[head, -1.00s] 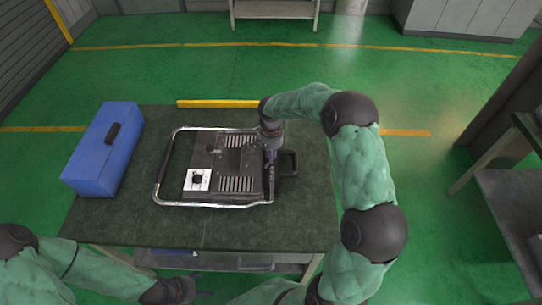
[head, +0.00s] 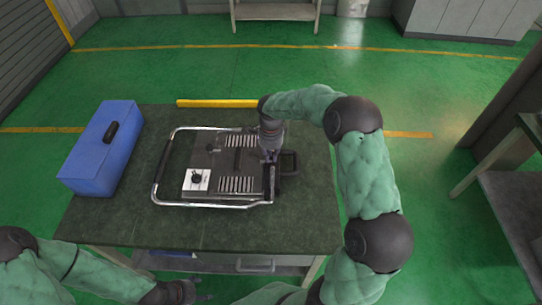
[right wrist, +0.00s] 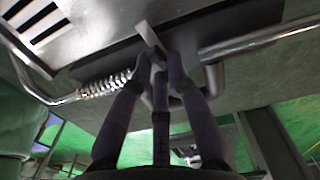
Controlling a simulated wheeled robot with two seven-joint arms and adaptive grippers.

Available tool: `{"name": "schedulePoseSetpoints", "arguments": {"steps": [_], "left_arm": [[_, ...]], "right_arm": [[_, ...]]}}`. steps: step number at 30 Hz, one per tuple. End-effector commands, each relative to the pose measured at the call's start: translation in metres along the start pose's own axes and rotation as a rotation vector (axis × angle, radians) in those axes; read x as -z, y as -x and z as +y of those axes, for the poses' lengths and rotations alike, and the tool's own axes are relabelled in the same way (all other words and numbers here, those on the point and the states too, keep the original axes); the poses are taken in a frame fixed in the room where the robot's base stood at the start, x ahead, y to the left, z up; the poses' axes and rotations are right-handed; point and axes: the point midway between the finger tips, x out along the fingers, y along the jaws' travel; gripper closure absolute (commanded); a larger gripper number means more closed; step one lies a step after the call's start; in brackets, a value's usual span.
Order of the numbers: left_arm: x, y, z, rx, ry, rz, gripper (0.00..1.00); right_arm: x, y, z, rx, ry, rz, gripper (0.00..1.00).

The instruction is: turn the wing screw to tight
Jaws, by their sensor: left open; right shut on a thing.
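The heating element unit (head: 215,160) is a dark flat device in a chrome tube frame on the table. My right gripper (head: 270,157) is over its right edge and hides the screw there in the head view. In the right wrist view its fingers (right wrist: 157,72) close around a small pale metal piece, which looks like the wing screw (right wrist: 148,36). The screw's turned angle and tightness cannot be told. My left gripper (head: 208,297) is open and empty at the bottom edge of the head view, in front of the table and away from the unit.
A blue toolbox (head: 103,150) stands at the left end of the dark green table (head: 110,215). A white knob plate (head: 196,182) is on the unit. In the right wrist view, a coiled spring (right wrist: 105,85) and chrome tube (right wrist: 265,38) lie near the fingers.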

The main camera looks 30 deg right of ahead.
Motion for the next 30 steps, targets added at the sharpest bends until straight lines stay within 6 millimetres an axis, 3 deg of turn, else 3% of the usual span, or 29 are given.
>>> {"name": "schedulePoseSetpoints", "arguments": {"steps": [12, 28, 29, 30], "left_arm": [[0.0001, -0.0036, -0.0013, 0.000, 0.000, 0.000, 0.35], [0.0001, -0.0038, -0.0014, 0.000, 0.000, 0.000, 0.35], [0.0001, -0.0038, -0.0014, 0.000, 0.000, 0.000, 0.35], [0.0001, -0.0038, -0.0014, 0.000, 0.000, 0.000, 0.35]], "right_arm": [[-0.0011, 0.0001, -0.0002, 0.000, -0.176, -0.001, 1.00], [-0.0011, 0.0004, -0.0003, 0.001, -0.198, -0.001, 1.00], [-0.0011, 0.0004, -0.0003, 0.001, -0.198, -0.001, 0.77], [-0.0011, 0.0004, -0.0004, 0.001, -0.198, -0.001, 0.66]]}}
